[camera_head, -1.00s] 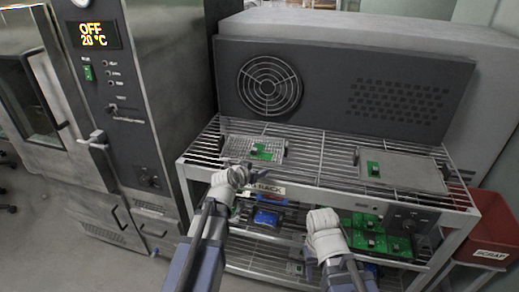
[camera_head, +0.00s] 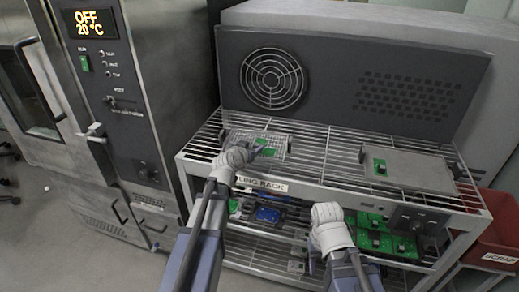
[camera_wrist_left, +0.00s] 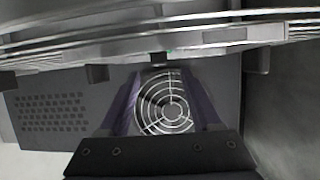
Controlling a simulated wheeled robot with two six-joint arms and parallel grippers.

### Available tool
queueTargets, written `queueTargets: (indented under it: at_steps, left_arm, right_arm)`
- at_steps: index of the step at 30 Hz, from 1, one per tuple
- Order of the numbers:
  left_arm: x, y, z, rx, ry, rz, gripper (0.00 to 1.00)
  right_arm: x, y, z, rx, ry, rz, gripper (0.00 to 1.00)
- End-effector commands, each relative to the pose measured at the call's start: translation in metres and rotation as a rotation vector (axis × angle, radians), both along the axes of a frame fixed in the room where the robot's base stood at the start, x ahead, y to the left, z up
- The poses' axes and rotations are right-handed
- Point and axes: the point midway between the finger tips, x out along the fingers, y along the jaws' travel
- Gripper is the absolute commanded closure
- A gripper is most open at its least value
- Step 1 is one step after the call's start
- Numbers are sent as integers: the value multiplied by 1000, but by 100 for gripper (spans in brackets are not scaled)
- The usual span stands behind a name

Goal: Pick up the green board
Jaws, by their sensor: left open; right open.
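A small green board (camera_head: 262,141) lies on the mesh tray (camera_head: 240,138) at the left of the rack's top shelf. My left gripper (camera_head: 266,152) is open beside and over this board and partly covers it. In the left wrist view its two purple fingers (camera_wrist_left: 168,105) stand apart with nothing between them but the fan grille behind. Only a tiny green speck shows there near the rack's edge. A second green board (camera_head: 380,167) sits on the flat grey tray (camera_head: 420,170) at the right. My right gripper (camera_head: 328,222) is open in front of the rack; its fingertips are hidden.
The wire rack (camera_head: 325,160) has a front rail with a label. Several green boards (camera_head: 385,240) and a blue part (camera_head: 268,214) lie on the lower shelf. An oven (camera_head: 110,110) stands at left, a fan panel (camera_head: 340,85) behind, a red scrap bin (camera_head: 498,235) at right.

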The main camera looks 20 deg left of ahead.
Motion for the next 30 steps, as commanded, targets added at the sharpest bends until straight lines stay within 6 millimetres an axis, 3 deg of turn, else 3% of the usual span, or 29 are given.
queueTargets:
  at_steps: [9, 17, 30]
  left_arm:
    - [40, -3, -23, 1, 0, -1, 35]
    - [43, -4, -22, 0, 0, 0, 35]
    - [43, -4, -22, 0, 0, 0, 82]
  right_arm:
    - [0, 0, -23, 0, 0, 0, 50]
    - [0, 0, -22, 0, 0, 0, 50]
    - [0, 0, -22, 0, 0, 0, 50]
